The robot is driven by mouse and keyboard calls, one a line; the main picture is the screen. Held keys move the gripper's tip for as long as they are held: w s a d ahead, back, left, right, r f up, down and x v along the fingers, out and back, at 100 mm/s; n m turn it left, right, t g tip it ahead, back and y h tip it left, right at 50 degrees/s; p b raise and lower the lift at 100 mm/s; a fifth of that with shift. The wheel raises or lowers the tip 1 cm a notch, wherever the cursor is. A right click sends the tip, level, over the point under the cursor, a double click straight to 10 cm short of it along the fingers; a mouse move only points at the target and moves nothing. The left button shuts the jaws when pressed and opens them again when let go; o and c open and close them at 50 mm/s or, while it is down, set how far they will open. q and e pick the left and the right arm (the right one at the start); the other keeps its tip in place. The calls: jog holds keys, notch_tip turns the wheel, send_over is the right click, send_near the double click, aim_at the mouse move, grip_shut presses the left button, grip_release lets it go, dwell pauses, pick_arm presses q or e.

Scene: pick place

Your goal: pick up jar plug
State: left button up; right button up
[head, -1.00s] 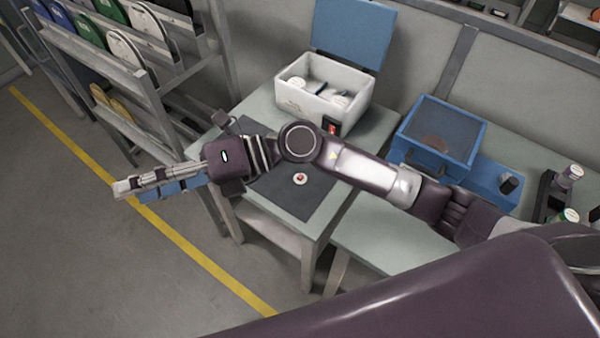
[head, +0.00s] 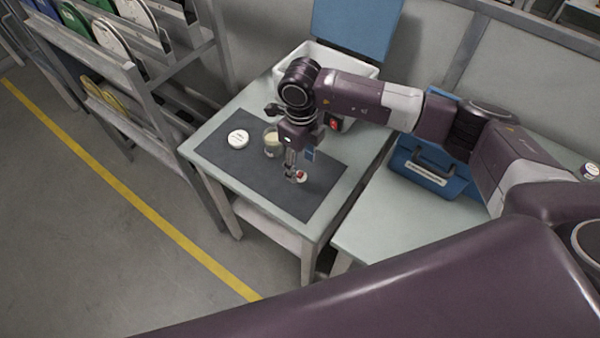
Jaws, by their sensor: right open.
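A small white round piece with a red top (head: 301,178), which looks like the jar plug, lies on the dark mat (head: 222,156) on the table. My right gripper (head: 296,175) points down right at this piece and partly covers it. Its fingers are open; I cannot tell whether they touch the piece. A glass jar with pale contents (head: 270,143) stands upright on the mat, just left of the gripper. A white round lid (head: 238,139) lies flat further left. My left gripper is not in view.
A white box (head: 318,52) with a raised blue lid (head: 356,27) stands behind my right arm. A blue case (head: 428,178) is on the right table. A metal rack (head: 163,73) stands on the left. The mat's front part is clear.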

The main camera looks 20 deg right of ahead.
aim_at(300, 174)
jog(key=f, duration=0.4)
jog(key=shift+w+p, duration=0.3)
jog(key=shift+p, duration=0.1)
jog(key=shift+c, duration=0.4)
jog(key=c, duration=1.1)
